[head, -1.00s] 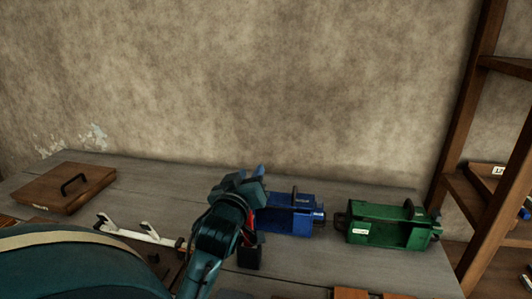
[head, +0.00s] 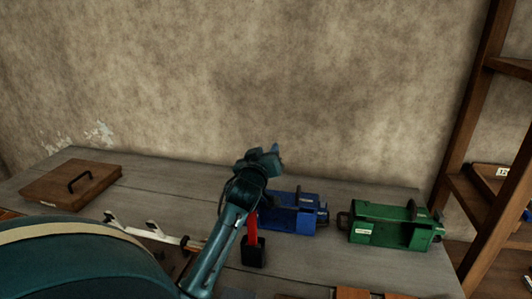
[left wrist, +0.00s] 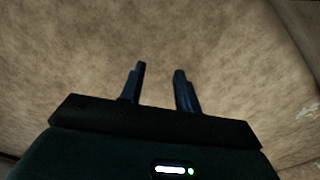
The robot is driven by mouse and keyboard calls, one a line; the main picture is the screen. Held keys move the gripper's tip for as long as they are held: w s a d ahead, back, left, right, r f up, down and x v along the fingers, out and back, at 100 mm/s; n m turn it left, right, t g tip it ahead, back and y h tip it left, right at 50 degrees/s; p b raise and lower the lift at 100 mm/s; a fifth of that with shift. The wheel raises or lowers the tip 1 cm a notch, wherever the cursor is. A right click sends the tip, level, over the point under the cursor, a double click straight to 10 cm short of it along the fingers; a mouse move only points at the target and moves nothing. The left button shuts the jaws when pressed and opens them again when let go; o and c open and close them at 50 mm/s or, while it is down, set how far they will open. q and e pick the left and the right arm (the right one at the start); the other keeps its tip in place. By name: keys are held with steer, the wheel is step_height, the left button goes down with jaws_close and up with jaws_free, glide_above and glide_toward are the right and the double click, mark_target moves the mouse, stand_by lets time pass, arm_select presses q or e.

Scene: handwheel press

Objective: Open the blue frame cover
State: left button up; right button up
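The blue frame (head: 292,216) stands on the grey workbench, right of the middle in the head view. A dark handle shows on its top, and my left arm hides its left end. I cannot tell the cover's state. My left gripper (head: 276,149) is raised above and behind the blue frame's left end, apart from it. In the left wrist view, its two fingers (left wrist: 161,80) are spread with nothing between them, against the bare wall. My right gripper is not in view.
A green frame (head: 390,227) stands right of the blue one. A black holder (head: 253,254) with a red item is in front. A wooden shelf (head: 466,190) stands at the right.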

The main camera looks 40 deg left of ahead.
arm_select(q)
jaws_close()
stand_by(0.3)
steer(key=c, duration=0.6)
jaws_free()
steer(key=o, duration=0.6)
steer(key=b+v, duration=0.1)
steer(key=v, duration=1.2)
steer(key=shift+s+b, duration=0.1)
steer(key=shift+b, duration=0.2)
